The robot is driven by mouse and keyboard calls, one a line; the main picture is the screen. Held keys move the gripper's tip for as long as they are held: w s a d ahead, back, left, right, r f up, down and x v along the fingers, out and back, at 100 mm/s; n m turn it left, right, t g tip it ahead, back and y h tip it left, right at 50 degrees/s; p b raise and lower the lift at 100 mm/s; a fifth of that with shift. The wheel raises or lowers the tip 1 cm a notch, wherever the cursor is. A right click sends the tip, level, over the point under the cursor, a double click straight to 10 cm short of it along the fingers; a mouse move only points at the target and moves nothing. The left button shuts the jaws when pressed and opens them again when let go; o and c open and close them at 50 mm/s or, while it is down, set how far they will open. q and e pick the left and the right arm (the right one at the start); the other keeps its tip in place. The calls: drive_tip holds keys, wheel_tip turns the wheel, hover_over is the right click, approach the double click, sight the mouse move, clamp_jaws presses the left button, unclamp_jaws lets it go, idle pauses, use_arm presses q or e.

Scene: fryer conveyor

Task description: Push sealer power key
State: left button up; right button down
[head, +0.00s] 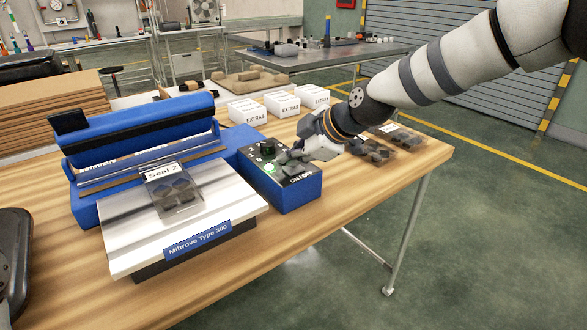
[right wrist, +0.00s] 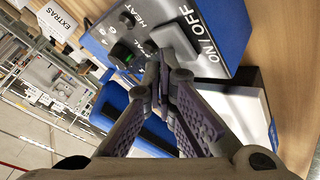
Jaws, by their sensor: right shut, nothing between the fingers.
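The blue sealer (head: 150,140) stands on the wooden table, with a clear bag marked "Seal 2" (head: 172,190) lying on its white tray (head: 125,240). Its control box (head: 297,197) is at the right end, with a black knob (head: 267,148), a lit green light (head: 270,168) and an ON/OFF label. In the right wrist view a grey rocker key (right wrist: 176,42) sits beside that label. My right gripper (head: 286,158) is shut and empty over the box. Its fingertips (right wrist: 158,72) are close to the key's lower edge; I cannot tell whether they touch. My left gripper is out of view.
White boxes marked EXTRAS (head: 247,112) stand behind the control box. Bags of dark pieces (head: 400,136) lie on the table under my right forearm, to the right. Cardboard (head: 45,110) is stacked at the far left. The wood in front of the sealer is clear.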

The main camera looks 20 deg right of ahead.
sight(292, 170)
drive_tip(key=shift+f, duration=0.2)
drive_tip(key=shift+r, duration=0.85)
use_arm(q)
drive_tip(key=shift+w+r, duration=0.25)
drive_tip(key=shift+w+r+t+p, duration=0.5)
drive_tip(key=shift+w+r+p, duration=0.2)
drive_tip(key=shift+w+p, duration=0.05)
use_arm(e)
wheel_tip(292, 170, up, 6)
drive_tip(key=shift+f, duration=0.1)
